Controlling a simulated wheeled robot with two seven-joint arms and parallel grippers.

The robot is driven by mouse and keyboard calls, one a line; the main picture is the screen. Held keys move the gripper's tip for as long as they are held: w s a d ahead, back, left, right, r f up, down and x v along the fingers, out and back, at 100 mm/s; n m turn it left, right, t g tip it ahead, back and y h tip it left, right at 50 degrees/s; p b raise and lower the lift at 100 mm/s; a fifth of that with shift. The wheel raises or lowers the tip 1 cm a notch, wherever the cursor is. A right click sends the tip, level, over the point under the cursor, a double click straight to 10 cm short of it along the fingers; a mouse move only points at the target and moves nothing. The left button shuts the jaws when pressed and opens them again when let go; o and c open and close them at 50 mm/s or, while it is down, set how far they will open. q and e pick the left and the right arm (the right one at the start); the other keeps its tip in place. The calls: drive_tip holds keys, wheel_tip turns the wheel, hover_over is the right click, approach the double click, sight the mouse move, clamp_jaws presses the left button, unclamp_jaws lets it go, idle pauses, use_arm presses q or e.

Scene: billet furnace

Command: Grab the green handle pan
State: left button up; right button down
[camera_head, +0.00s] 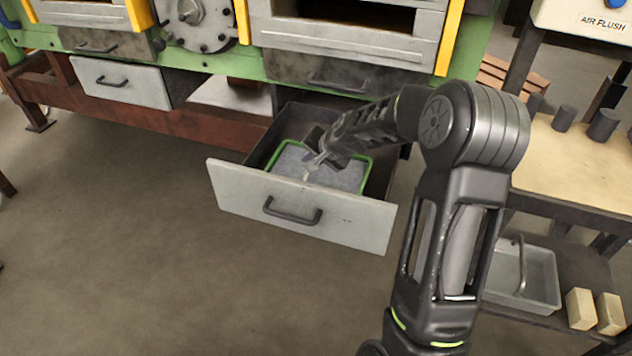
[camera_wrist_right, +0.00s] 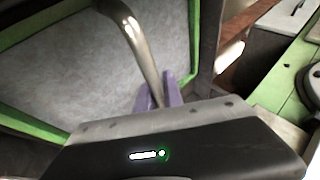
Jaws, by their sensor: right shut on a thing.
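The pan (camera_head: 343,179), grey inside with a green rim, lies in an open drawer (camera_head: 300,203) under the furnace. Its inside fills much of the right wrist view (camera_wrist_right: 62,75). A bare metal bar handle (camera_wrist_right: 139,42) arches over the pan. My right gripper (camera_head: 313,161) reaches down into the drawer. Its purple fingertips (camera_wrist_right: 160,94) are shut on the metal handle near its lower visible end. My arm hides part of the pan and the far rim in the head view. My left gripper is not in view.
The drawer's pale front with a dark handle (camera_head: 292,212) stands between the pan and the open floor (camera_head: 150,260).

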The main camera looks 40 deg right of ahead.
drive_tip(key=shift+r, duration=0.2)
wheel_tip(320, 180, up, 10)
drive_tip(key=p, duration=0.3)
drive_tip(key=shift+p, duration=0.3)
drive_tip(key=shift+w+f, duration=0.1)
idle(0.3)
